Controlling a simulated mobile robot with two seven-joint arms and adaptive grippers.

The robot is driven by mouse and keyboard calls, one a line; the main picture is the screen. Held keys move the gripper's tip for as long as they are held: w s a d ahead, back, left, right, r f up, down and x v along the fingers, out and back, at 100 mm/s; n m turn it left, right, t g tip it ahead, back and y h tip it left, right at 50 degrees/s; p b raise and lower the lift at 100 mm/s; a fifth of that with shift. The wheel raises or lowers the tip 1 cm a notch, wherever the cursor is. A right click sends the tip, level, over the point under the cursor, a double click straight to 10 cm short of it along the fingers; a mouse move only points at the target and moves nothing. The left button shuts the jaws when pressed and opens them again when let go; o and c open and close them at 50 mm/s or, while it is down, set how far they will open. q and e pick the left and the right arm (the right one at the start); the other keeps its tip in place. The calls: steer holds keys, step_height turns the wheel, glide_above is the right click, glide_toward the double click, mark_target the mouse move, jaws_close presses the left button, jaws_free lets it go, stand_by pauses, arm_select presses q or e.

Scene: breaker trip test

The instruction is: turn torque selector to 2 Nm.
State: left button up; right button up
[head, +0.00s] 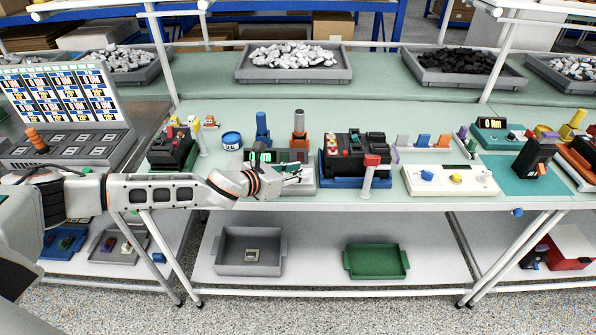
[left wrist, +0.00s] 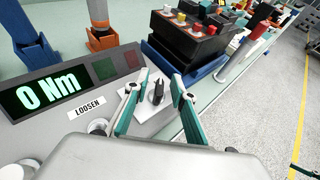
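The torque unit (left wrist: 60,110) is a grey box with a dark display (left wrist: 45,92) reading "0 Nm" in green and a "LOOSEN" label (left wrist: 87,108). A small black selector knob (left wrist: 157,92) stands on a white plate on this unit in the left wrist view. My left gripper (left wrist: 155,92) is open, its two teal-edged fingers on either side of the knob with visible gaps. In the head view my left gripper (head: 295,178) is over the unit (head: 304,187) and hides much of its top. My right gripper is in neither view.
A black block with coloured buttons (head: 345,145) in a blue tray stands just right of the unit. A blue post (head: 262,128) and an orange-based post (head: 299,125) stand behind it. A white panel with knobs (head: 480,187) is farther right. The table's front edge is close.

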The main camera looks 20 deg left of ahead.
arm_select(q)
jaws_close()
steer(key=shift+n+y, duration=0.4)
steer(key=shift+s+d+n+t+y, duration=0.1)
steer(key=shift+n+t+y, duration=0.5)
steer(key=shift+n+y, duration=0.45)
steer(key=n+y, duration=0.3)
steer(key=y, duration=0.1)
steer(key=shift+d+f+n, duration=0.1)
steer(key=shift+n, duration=0.15)
steer(key=n+y, duration=0.3)
steer(key=y, duration=0.1)
steer(key=shift+a+n+g+y, duration=0.2)
steer(key=shift+n+g+y, duration=1)
steer(key=shift+n+y, duration=0.75)
